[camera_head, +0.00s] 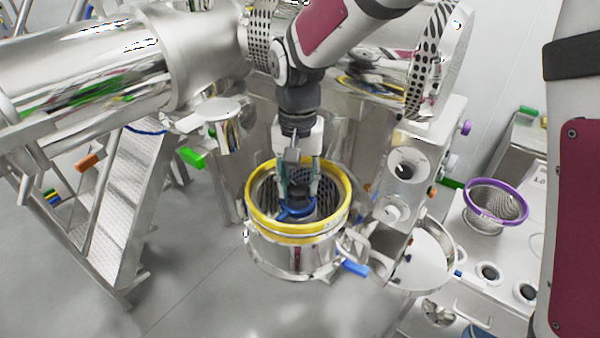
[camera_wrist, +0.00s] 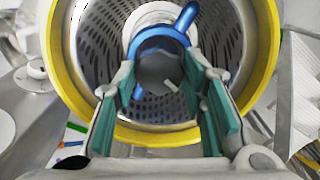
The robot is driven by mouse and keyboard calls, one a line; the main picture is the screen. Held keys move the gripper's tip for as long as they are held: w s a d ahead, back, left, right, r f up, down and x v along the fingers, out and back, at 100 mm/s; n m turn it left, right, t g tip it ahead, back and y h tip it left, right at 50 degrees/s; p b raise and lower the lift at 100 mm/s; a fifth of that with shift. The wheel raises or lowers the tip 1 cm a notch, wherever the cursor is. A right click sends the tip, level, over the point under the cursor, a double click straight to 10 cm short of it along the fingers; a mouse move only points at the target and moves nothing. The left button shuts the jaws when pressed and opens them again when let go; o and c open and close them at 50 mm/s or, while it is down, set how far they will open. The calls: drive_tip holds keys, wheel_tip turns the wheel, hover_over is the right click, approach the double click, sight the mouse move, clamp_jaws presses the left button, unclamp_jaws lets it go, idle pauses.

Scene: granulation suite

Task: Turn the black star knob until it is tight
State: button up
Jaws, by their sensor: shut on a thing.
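The black star knob (camera_wrist: 158,72) shows as a dark grey, rounded shape in the wrist view, with a light mark on its lower right. It sits at the centre of a blue hub (camera_wrist: 188,17), inside a perforated metal basket (camera_wrist: 95,45) with a yellow rim (camera_wrist: 62,85). My gripper (camera_wrist: 160,78) reaches down into the basket, and its green-padded fingers are shut on the knob from both sides. In the head view my gripper (camera_head: 298,187) points down inside the yellow ring (camera_head: 345,205). The fingers partly hide the knob there.
A steel housing with knobs (camera_head: 405,165) stands right of the basket. A blue-handled clamp (camera_head: 354,268) sticks out at the lower right. A purple-rimmed basket (camera_head: 497,203) is on the bench at right. Metal steps (camera_head: 125,190) stand at left, with open floor in front.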

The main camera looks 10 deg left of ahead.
sight(299, 187)
drive_tip(key=shift+m, duration=1.6)
drive_tip(key=o, duration=1.2)
drive_tip(key=shift+c, duration=0.2)
wheel_tip(299, 187, up, 12)
